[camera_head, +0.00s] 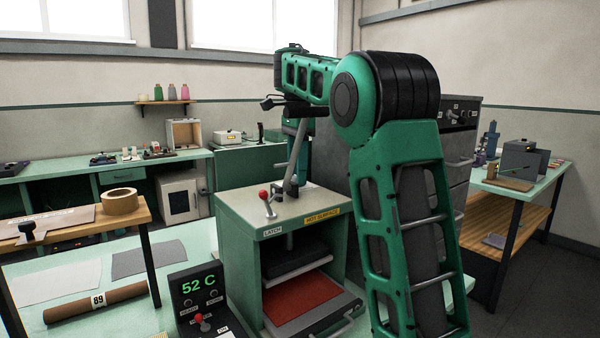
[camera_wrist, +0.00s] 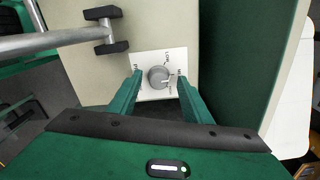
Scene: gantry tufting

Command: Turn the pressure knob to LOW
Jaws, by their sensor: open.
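The pressure knob (camera_wrist: 158,77) is a small grey round knob on a white label plate (camera_wrist: 149,60) in the wrist view. A light mark on it points toward the right of the picture. LOW is printed above and slightly right of it; the other small words are hard to read. My gripper (camera_wrist: 159,76) is open, with one green finger on each side of the knob and gaps showing. I cannot tell how deep the fingertips reach. In the head view the knob is hidden, and my wrist is partly hidden behind the press lever.
The green press (camera_head: 243,222) has a red-knobbed latch (camera_head: 267,203), a HOT SURFACE label (camera_head: 322,215) and a metal lever (camera_head: 299,150). The lever bar (camera_wrist: 50,42) runs close by at upper left in the wrist view. A 52 C control box (camera_head: 200,300) stands left of the press.

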